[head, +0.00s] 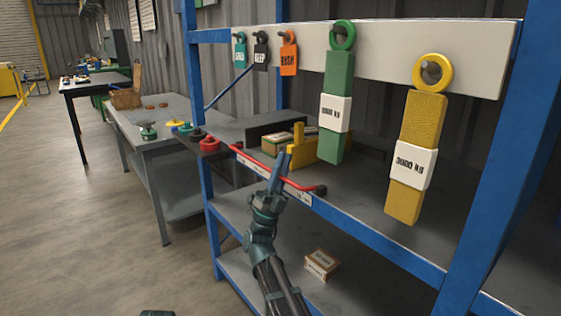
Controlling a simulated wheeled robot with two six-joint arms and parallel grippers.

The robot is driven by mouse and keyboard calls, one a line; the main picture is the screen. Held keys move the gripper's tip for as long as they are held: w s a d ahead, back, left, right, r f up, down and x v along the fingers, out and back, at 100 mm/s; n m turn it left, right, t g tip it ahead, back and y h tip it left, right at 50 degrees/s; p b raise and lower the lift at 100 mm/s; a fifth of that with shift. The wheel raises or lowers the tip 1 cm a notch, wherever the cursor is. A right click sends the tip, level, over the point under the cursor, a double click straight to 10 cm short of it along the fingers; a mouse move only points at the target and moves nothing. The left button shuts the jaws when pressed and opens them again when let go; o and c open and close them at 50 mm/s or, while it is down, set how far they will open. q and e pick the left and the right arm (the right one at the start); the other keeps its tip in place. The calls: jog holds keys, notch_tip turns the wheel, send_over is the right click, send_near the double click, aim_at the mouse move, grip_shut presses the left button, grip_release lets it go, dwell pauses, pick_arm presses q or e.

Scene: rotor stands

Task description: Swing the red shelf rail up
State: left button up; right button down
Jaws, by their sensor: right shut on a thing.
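The red shelf rail (250,160) runs along the front edge of the blue rack's middle shelf (359,198). It sits low, near shelf level, with its ends at the shelf's front edge. My right gripper (279,172) reaches up from below and is shut on the rail near its middle. The fingers hide a short part of the rail.
Behind the rail stand a yellow holder (305,150) and a small box (275,143). Green (337,105) and yellow (415,150) weight tags hang from the white board (385,52). A box (321,264) lies on the lower shelf. A grey table (150,120) stands left; floor beyond is open.

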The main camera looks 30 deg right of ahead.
jog(key=d+y+p, duration=0.1)
jog(key=y+p, duration=0.1)
jog(key=p, duration=0.1)
jog(key=d+r+g+y+p, duration=0.1)
jog(key=y+p, duration=0.2)
jog(key=p, duration=0.1)
jog(key=r+y+p, duration=0.1)
jog(key=y+p, duration=0.1)
jog(key=p, duration=0.1)
jog(key=shift+w+d+r+g+p, duration=0.15)
jog(key=shift+w+d+g+p, duration=0.15)
jog(key=shift+d, duration=0.1)
jog(key=d+y+p, duration=0.1)
jog(key=y+p, duration=0.1)
jog(key=p, duration=0.1)
jog(key=d+g+y+p, duration=0.1)
jog(key=y+p, duration=0.1)
jog(key=p, duration=0.2)
jog(key=d+f+y+p, duration=0.1)
jog(key=y+p, duration=0.1)
jog(key=p, duration=0.2)
jog(key=shift+w+y, duration=0.3)
jog(key=shift+d+f+g+y+p, duration=0.3)
jog(key=shift+f+g+y+p, duration=0.15)
jog(key=shift+y+p, duration=0.7)
jog(key=shift+w+f, duration=0.1)
jog(key=c, duration=0.9)
grip_release()
jog(key=shift+d, duration=0.1)
